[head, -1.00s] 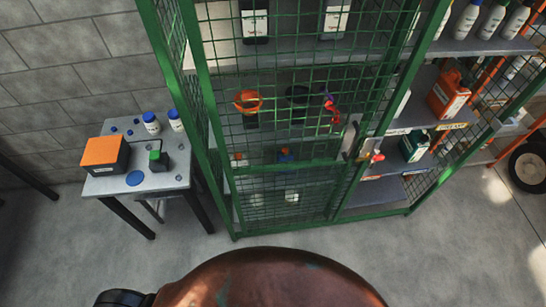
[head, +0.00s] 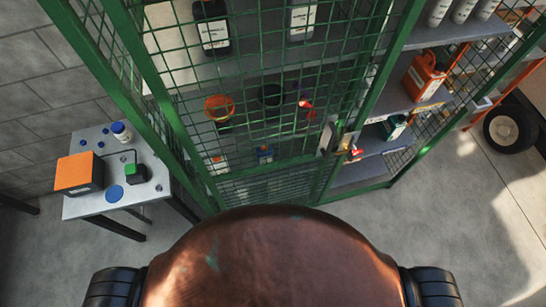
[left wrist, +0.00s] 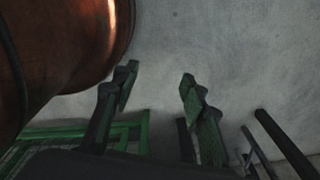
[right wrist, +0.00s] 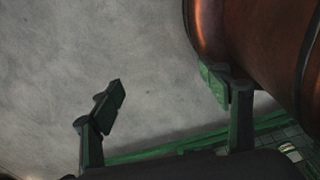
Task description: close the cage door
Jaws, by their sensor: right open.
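The green mesh cage (head: 166,95) stands ahead in the head view. A mesh front panel (head: 250,75) carries a latch (head: 333,138) with red and yellow parts at its right edge. Right of it, shelves show with no mesh in front, so the front is partly uncovered. Another mesh panel (head: 432,128) stands at the far right, with a grey piece at its edge; I cannot tell whether it is door or side wall. My left gripper (left wrist: 158,85) and right gripper (right wrist: 165,85) are open and empty over bare floor in their wrist views. Neither gripper shows in the head view.
A tyre (head: 512,130) lies at the right. Green frame bars show low in both wrist views.

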